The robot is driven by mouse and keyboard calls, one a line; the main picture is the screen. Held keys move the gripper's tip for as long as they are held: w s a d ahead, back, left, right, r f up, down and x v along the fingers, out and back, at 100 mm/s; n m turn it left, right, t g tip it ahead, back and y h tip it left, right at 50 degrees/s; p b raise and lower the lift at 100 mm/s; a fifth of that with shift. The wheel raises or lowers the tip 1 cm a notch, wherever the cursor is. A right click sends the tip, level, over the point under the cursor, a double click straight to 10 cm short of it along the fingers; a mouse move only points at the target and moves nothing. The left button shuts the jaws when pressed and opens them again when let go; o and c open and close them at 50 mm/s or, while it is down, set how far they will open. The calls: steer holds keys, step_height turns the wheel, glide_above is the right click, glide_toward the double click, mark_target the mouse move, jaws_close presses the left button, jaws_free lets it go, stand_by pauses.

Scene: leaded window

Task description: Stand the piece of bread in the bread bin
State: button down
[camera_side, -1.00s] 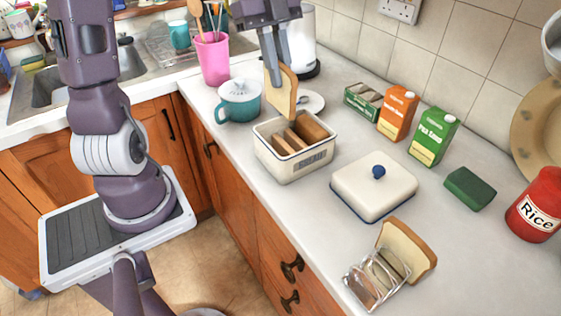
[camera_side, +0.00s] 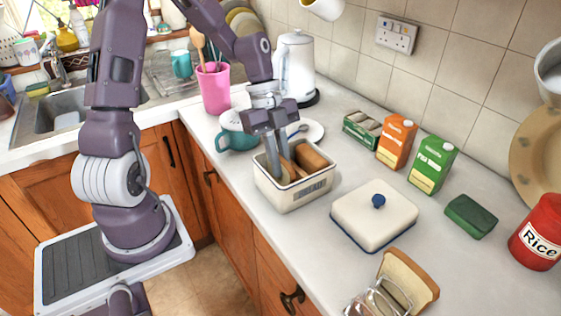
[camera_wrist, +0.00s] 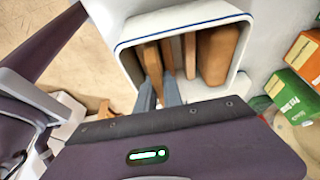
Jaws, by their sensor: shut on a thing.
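The white bread bin (camera_side: 285,200) stands open on the counter; its blue-edged rim also shows in the wrist view (camera_wrist: 180,18). My gripper (camera_side: 277,172) points down into the left part of the bin. In the wrist view, its fingers (camera_wrist: 159,92) are shut on a piece of bread (camera_wrist: 153,62), which stands on edge inside the bin. Thin slices (camera_wrist: 190,55) and a thicker brown piece (camera_wrist: 217,52) stand to its right. The fingers and bin wall hide the held slice's lower edge, so I cannot tell whether it touches the floor.
The bin's white lid (camera_side: 372,222) with a blue knob lies to the right. A teal pot (camera_side: 236,139) stands close behind the bin at left. Cartons (camera_side: 396,143) stand along the wall. More bread (camera_side: 408,280) and a clear bag (camera_side: 375,300) lie at the front right.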

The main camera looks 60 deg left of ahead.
steer(key=c, duration=1.5)
jaws_free()
steer(key=shift+f, duration=0.1)
steer(key=v, duration=1.2)
steer(key=s+d+r+n+t+y, duration=0.1)
steer(key=s+d+n+t, duration=0.1)
steer(key=s+n, duration=0.3)
steer(key=s+d+r+n+t+y, duration=0.1)
steer(key=s+d+r+n+y, duration=0.1)
steer(key=s+d+n, duration=0.2)
steer(key=s+d+r+n+t+y, duration=0.1)
steer(key=s+d+n, duration=0.3)
steer(key=n, duration=0.5)
steer(key=shift+s+r+t, duration=0.1)
steer(key=shift+s+t, duration=0.3)
steer(key=shift+s, duration=0.3)
steer(key=shift+s+r+t, duration=0.15)
steer(key=shift+s+t, duration=0.25)
steer(key=shift+s, duration=0.3)
